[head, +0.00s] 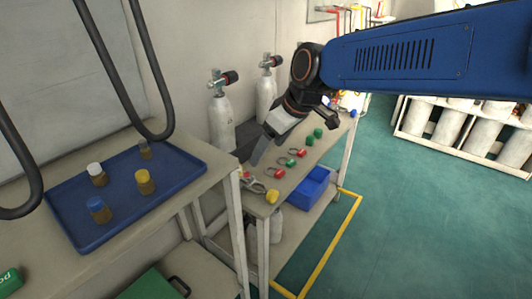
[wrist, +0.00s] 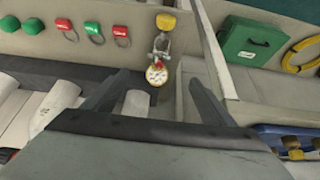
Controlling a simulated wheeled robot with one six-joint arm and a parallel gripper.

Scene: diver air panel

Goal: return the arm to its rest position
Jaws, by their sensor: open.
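My arm reaches in from the upper right of the head view, with its blue link (head: 400,58) stretched across the top. My gripper (head: 258,158) points down over the near end of the bench, close to the panel items. In the wrist view my gripper (wrist: 155,85) has its two fingers wide apart, with nothing held. A small round gauge (wrist: 157,73) with a metal shackle shows between the fingers, below a yellow knob (wrist: 166,22). I cannot tell how far the fingertips are from the gauge.
The bench carries red tags with rings (head: 276,173), green knobs (head: 309,140) and the yellow knob (head: 272,196). Grey cylinders (head: 221,120) stand behind. A blue bin (head: 311,188) is on the lower shelf. A blue tray (head: 75,222) with several capped bottles lies left. Green floor is open at right.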

